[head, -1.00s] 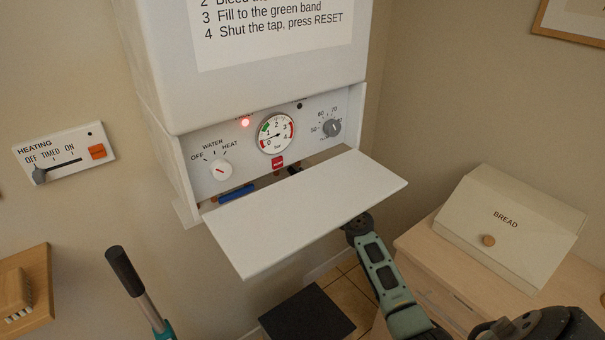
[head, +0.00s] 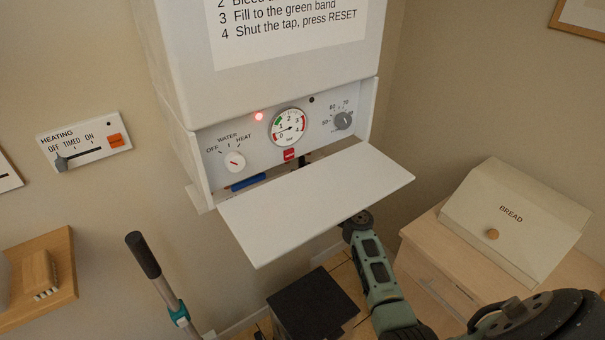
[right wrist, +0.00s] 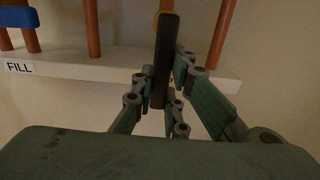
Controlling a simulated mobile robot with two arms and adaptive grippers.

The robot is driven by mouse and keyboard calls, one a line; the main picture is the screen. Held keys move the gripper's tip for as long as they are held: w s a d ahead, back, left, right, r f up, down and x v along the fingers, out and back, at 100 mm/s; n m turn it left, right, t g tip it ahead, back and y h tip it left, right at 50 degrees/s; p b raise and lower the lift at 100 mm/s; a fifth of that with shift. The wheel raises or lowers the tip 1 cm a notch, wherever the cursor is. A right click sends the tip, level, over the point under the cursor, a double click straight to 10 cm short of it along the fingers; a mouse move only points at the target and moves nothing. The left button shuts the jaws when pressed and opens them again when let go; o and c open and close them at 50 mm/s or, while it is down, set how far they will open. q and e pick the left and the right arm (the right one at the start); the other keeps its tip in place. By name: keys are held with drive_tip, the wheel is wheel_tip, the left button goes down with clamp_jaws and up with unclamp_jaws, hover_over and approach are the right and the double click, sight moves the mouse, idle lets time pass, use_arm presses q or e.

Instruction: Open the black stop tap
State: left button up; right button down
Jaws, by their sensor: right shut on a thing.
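The black stop tap shows in the right wrist view as a dark upright lever (right wrist: 166,50) in front of a white ledge, with a bit of yellow at its top. My right gripper (right wrist: 165,76) is shut on this lever, one finger on each side. In the head view a small dark piece, likely the black tap (head: 304,161), shows behind the white flap. The flap hides my right gripper there; only my green arm shows below it. My left gripper is not in view.
The lowered white flap (head: 318,203) juts out under the boiler panel with its gauge (head: 288,127). A blue tap handle (head: 248,182) is to the left, also in the right wrist view (right wrist: 18,17) near the FILL label. A bread box (head: 515,222) stands at right.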

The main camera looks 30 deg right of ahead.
drive_tip(key=shift+f, duration=0.15)
drive_tip(key=c, duration=1.7)
unclamp_jaws()
drive_tip(key=s, duration=0.8)
drive_tip(key=s+d, duration=0.1)
drive_tip(key=s, duration=0.3)
drive_tip(key=shift+a, duration=0.1)
